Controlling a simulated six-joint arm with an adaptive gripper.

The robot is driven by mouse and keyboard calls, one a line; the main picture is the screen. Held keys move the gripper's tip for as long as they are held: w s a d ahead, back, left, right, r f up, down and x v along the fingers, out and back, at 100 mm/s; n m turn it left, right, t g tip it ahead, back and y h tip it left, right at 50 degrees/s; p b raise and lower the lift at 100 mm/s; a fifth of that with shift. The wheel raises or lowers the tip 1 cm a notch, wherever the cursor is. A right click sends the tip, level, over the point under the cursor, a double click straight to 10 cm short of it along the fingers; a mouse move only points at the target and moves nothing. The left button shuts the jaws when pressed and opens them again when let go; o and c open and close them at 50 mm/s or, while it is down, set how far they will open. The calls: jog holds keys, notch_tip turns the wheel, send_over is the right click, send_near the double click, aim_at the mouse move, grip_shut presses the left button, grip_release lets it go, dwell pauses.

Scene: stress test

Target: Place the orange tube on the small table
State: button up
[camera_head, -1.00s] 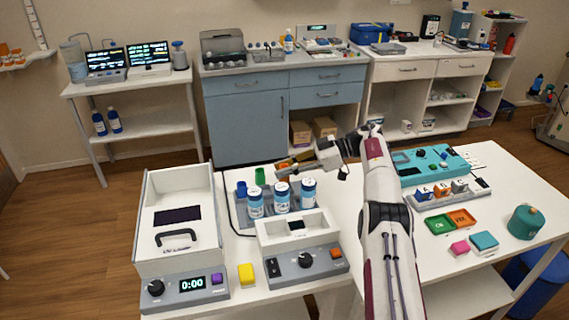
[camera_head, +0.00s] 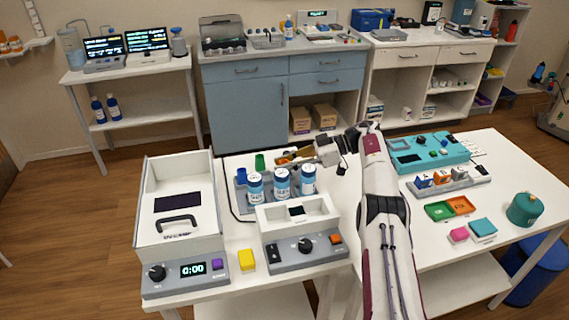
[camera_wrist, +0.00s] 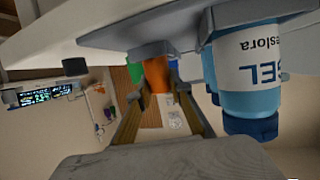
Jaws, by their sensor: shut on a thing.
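The orange tube (camera_wrist: 160,78) is between the two fingers of my gripper (camera_wrist: 163,95) in the wrist view. My gripper is shut on it. In the head view my gripper (camera_head: 287,157) is low behind the labelled bottles, beside the tube rack (camera_head: 240,202). A green tube (camera_head: 260,161) and a blue tube (camera_head: 241,176) stand in the rack. The green tube also shows beyond the fingers in the wrist view (camera_wrist: 136,74). I cannot tell whether the orange tube is clear of the rack. A small white table (camera_head: 75,78) with two screens stands at the back left.
Several white-and-blue bottles (camera_head: 282,183) stand close in front of my gripper; one is large at the right of the wrist view (camera_wrist: 245,75). A white lidded box (camera_head: 205,215) stands left, a grey device (camera_head: 330,247) in front, a teal case (camera_head: 425,155) right.

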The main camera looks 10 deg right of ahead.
jog(key=shift+f, duration=0.3)
jog(key=o, duration=1.1)
jog(key=shift+r, duration=0.2)
jog(key=r, duration=0.3)
jog(key=a+r, duration=0.1)
jog(key=r, duration=0.2)
jog(key=w+a+r, duration=0.1)
jog(key=r, duration=0.3)
jog(key=shift+a+r, duration=0.1)
dwell(0.4)
jog(key=shift+w+a+r, duration=0.15)
jog(key=shift+a+r, duration=0.1)
jog(key=shift+r, duration=0.1)
